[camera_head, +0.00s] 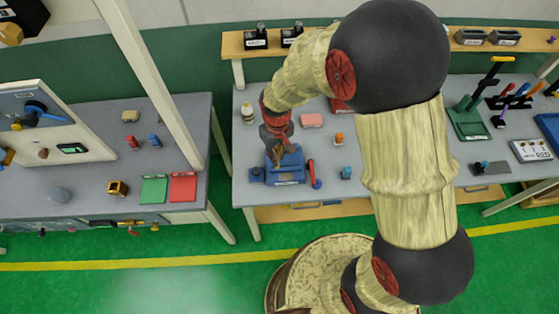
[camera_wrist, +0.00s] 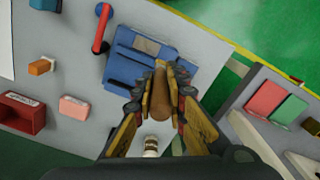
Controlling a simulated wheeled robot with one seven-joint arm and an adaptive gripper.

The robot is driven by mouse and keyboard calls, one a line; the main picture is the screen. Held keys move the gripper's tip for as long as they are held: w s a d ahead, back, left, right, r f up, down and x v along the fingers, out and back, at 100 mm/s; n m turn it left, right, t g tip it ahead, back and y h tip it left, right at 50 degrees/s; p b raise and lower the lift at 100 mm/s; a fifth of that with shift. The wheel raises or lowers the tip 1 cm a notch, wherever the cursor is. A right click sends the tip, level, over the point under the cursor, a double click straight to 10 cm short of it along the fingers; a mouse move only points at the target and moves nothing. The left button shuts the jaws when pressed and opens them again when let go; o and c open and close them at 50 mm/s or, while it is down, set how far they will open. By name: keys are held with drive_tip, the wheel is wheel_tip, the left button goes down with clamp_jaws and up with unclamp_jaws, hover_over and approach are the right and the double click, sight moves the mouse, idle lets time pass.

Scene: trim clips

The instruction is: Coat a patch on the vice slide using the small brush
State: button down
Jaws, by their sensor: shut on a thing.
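The blue vice (camera_head: 285,172) sits on the grey bench near its front edge, and it also shows in the wrist view (camera_wrist: 125,68). A flat greyish patch (camera_wrist: 147,45) shows on the vice's upper face in the wrist view. My gripper (camera_head: 279,150) is over the vice. In the wrist view my gripper (camera_wrist: 163,92) is shut on a brown, rounded piece (camera_wrist: 161,100), which looks like the small brush's handle. Its bristles are hidden, so I cannot tell whether they touch the vice.
An orange block (camera_head: 339,139), a blue block (camera_head: 346,172), a pink block (camera_head: 312,120) and a white bottle (camera_head: 247,113) stand nearby. Green (camera_head: 154,190) and red (camera_head: 183,188) mats lie on the left bench.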

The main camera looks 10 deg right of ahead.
drive_tip(key=shift+w+f+b, duration=0.1)
drive_tip(key=shift+f+b, duration=0.15)
drive_tip(key=shift+b, duration=1)
